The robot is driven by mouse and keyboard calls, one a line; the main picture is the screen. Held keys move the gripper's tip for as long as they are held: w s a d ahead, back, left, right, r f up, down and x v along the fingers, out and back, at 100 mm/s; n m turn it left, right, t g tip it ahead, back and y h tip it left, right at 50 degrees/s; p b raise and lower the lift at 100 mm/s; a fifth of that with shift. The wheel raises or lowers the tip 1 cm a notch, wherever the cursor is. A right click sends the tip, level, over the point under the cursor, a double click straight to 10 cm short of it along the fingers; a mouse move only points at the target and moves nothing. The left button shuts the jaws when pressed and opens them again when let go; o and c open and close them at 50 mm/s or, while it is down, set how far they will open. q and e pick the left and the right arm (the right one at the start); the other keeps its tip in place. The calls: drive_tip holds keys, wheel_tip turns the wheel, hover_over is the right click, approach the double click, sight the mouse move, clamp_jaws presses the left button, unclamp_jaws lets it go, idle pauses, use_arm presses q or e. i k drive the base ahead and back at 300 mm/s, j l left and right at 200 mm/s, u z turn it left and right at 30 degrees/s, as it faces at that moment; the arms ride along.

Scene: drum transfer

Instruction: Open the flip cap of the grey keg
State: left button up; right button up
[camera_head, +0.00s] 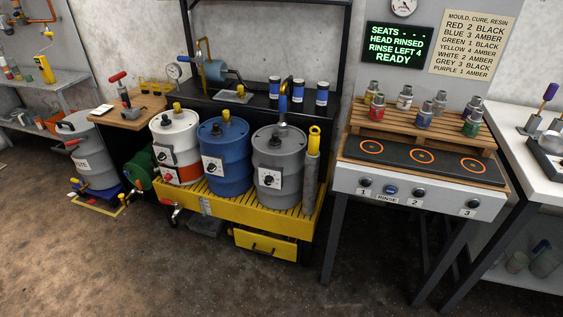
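The grey keg (279,158) stands upright at the right end of the yellow slatted pallet (303,227). It has a white front plate with a black dial. A blue-handled fitting (283,104) shows above the keg's top; I cannot tell whether it is fixed to the keg or stands on the bench behind. The flip cap is too small to make out, so I cannot tell whether it is open. Neither of my grippers is in view.
A blue drum (224,150) and a white drum (174,135) stand left of the keg. A yellow-topped cylinder (313,155) stands close on its right. A burner table (418,188) is further right. The floor in front is clear.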

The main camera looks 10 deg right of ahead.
sight(274, 142)
drive_tip(key=z, duration=1.2)
drive_tip(key=i+j+z, duration=0.1)
drive_tip(key=j+z, duration=0.65)
drive_tip(key=j, duration=0.25)
drive_tip(key=k+j+z, duration=0.1)
drive_tip(key=j+z, duration=0.3)
drive_tip(key=j, duration=0.15)
drive_tip(key=k+j+z, duration=0.1)
drive_tip(key=j+z, duration=0.25)
drive_tip(key=j, duration=0.15)
drive_tip(key=k+j+z, duration=0.2)
drive_tip(key=j+z, duration=0.2)
drive_tip(key=j, duration=0.1)
